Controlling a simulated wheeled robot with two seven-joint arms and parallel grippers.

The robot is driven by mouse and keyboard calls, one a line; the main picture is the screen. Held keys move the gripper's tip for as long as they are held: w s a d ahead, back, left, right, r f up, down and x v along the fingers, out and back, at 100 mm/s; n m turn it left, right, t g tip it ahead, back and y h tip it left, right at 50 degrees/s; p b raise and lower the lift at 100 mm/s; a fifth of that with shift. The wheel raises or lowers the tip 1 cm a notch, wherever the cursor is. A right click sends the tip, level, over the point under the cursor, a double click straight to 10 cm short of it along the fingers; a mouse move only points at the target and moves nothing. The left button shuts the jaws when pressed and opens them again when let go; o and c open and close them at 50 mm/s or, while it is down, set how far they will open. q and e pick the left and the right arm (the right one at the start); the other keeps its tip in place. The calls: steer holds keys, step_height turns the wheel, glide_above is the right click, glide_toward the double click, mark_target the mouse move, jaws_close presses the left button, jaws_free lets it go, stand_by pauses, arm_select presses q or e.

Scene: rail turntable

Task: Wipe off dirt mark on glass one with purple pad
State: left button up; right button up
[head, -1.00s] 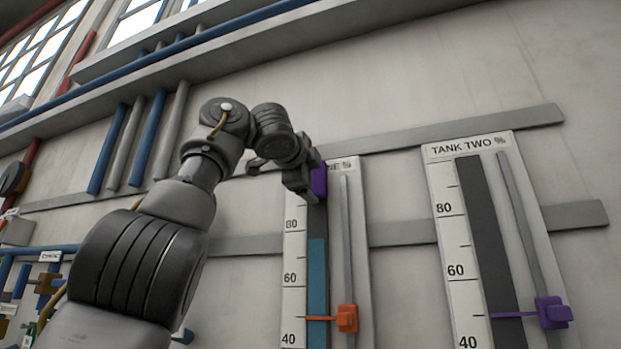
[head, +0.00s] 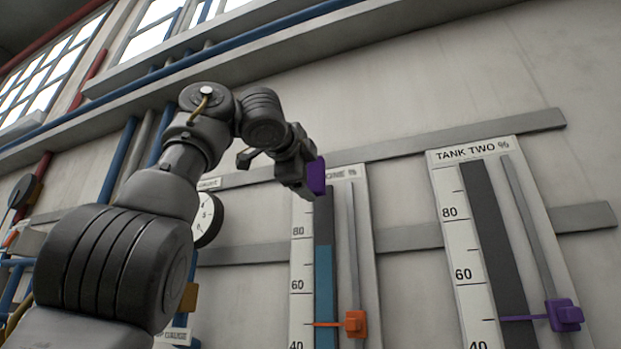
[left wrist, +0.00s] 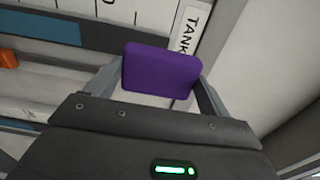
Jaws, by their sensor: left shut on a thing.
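The purple pad (head: 316,176) is held in my left gripper (head: 300,172), near the top of the tank one gauge board (head: 361,215). My left gripper is shut on the pad, which also shows between the fingers in the left wrist view (left wrist: 160,72). Glass one (head: 324,270) is a tall dark tube with blue liquid up to a little under 80. The pad and gripper cover the top of the tube and part of the title. I see no dirt mark. Whether the pad touches the glass I cannot tell. My right gripper is out of view.
An orange pointer (head: 355,324) sits on the tank one slider rail. To the right is the tank two board (head: 472,152) with a purple pointer (head: 565,315). A round dial (head: 207,219) and pipes are behind my left arm.

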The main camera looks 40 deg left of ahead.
arm_select(q)
steer(key=v, duration=0.3)
steer(key=shift+b, duration=0.35)
steer(key=shift+w, duration=0.1)
stand_by(0.4)
